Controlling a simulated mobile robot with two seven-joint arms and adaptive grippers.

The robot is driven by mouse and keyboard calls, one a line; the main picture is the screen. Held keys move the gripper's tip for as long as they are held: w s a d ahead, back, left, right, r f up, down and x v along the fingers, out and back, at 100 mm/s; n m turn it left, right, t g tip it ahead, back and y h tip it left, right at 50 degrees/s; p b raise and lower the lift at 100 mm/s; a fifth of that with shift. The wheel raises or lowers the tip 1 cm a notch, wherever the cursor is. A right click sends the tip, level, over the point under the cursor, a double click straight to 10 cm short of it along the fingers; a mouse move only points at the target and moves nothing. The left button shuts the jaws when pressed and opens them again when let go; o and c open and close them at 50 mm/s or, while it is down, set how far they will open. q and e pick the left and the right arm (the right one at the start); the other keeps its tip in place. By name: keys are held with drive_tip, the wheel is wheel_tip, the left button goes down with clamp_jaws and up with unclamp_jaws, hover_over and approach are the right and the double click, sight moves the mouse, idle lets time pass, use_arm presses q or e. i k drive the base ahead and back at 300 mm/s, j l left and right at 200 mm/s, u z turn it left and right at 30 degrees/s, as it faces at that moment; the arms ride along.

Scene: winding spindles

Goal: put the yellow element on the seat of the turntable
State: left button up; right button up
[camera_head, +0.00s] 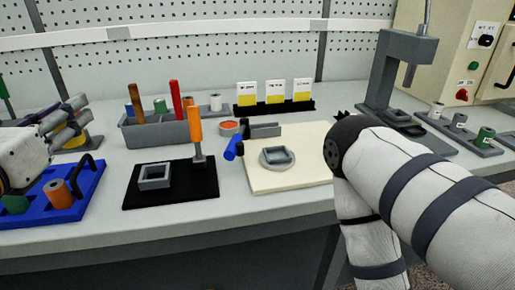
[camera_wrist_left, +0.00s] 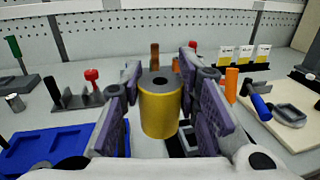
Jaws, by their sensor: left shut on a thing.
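The yellow element (camera_wrist_left: 160,112), a cylinder with a dark hole in its grey top, stands upright between the fingers of my left gripper in the left wrist view. The turntable (camera_head: 265,164), a grey round disc with a square raised seat (camera_head: 281,156), is on the cream board, well to the right of my left gripper. The seat looks empty. My right arm shows at the right; its gripper is out of view.
A blue tray (camera_head: 88,190) with green and orange cylinders lies below my left gripper. A black plate (camera_head: 190,188) with a square grey frame and an upright orange-handled tool (camera_head: 195,124) lies between it and the cream board (camera_head: 300,182). A grey tool box (camera_head: 160,133) stands behind.

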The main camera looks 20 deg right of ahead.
sight(277, 156)
drive_tip(key=l+u, duration=0.15)
drive_tip(key=l, duration=0.4)
drive_tip(key=l+u, duration=0.1)
drive_tip(key=l, duration=0.45)
drive_tip(key=k+l+u, duration=0.15)
drive_tip(key=l, duration=0.35)
